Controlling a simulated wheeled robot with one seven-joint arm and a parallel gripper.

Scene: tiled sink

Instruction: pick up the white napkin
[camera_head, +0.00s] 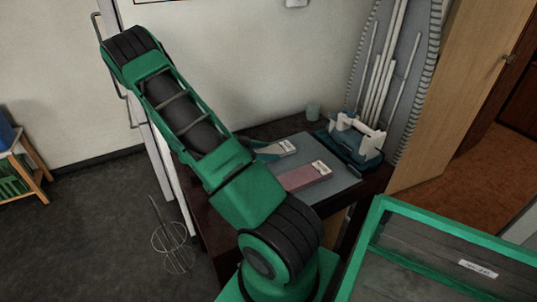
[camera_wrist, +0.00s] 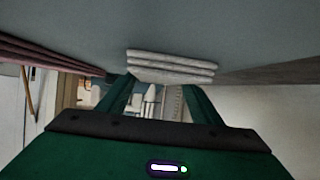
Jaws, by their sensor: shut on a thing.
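The white napkin (camera_wrist: 170,66) is a folded stack of several pale layers, seen at the top middle of the wrist view. It is against or very near the grey surface. My gripper (camera_wrist: 160,81) has its two green fingers at the napkin's near edge, shut on it. In the head view, a small pale folded piece (camera_head: 284,147) on the grey mat looks like the napkin, with part of my gripper (camera_head: 265,152) beside it. My arm partly hides this spot.
A pink folded cloth (camera_head: 304,177) lies close by on the grey mat (camera_head: 342,181); it also shows at the left of the wrist view (camera_wrist: 40,54). A blue-white rack (camera_head: 357,140) and a small cup (camera_head: 313,111) stand behind. A wire whisk-like stand (camera_head: 172,246) is on the floor.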

